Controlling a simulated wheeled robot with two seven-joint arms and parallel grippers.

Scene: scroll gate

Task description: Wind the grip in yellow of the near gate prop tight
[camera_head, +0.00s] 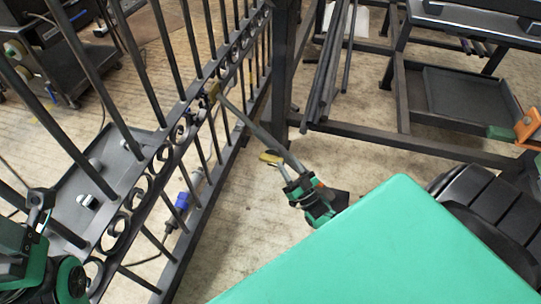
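The near gate prop (250,121) is a slanting grey bar. Its upper end meets a tan-yellow block (212,90) at the gate's rail. A yellow grip (271,158) shows beside its lower end. My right gripper (294,180), green and black, is at the prop's lower end, just right of and below the yellow grip. It appears apart from that grip. Its fingers overlap the bar, so I cannot tell whether they are closed on anything. My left gripper (40,207) is at the lower left edge, partly cut off, away from the prop; its finger opening is unclear.
The black scroll gate (188,104) runs diagonally across the left. A blue-gripped piece (181,206) shows by its lower bars. Dark steel racks (405,92) stand at the back right. A large teal surface (400,245) blocks the lower right. Bare floor (245,225) shows between.

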